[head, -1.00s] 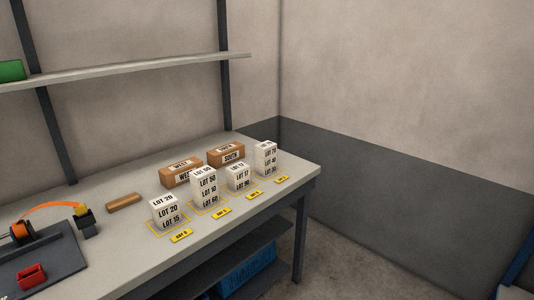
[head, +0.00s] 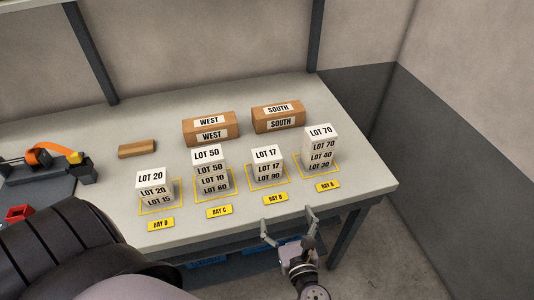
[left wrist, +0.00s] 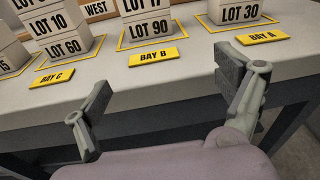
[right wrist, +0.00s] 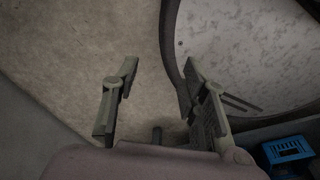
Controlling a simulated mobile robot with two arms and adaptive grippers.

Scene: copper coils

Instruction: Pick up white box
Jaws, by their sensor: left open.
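White lot boxes stand stacked on the table in marked bays. Bay D has LOT 20 (head: 152,178) over LOT 15. Bay C has LOT 50 (head: 208,158), LOT 10 and LOT 60. Bay B has LOT 17 (head: 266,157) over LOT 90 (left wrist: 150,29). Bay A has LOT 70 (head: 320,134), LOT 40 and LOT 30 (left wrist: 240,13). My left gripper (head: 289,224) is open and empty at the table's front edge, in front of and apart from the Bay B and Bay A stacks. My right gripper (right wrist: 158,100) is open and empty over the floor, seen only in the right wrist view.
Brown WEST (head: 210,128) and SOUTH (head: 278,118) boxes stand behind the stacks. A brown block (head: 137,149) and an orange tape dispenser (head: 50,160) are at the left. Yellow bay labels line the front strip of the table (head: 350,205). A blue crate (right wrist: 288,152) is low down.

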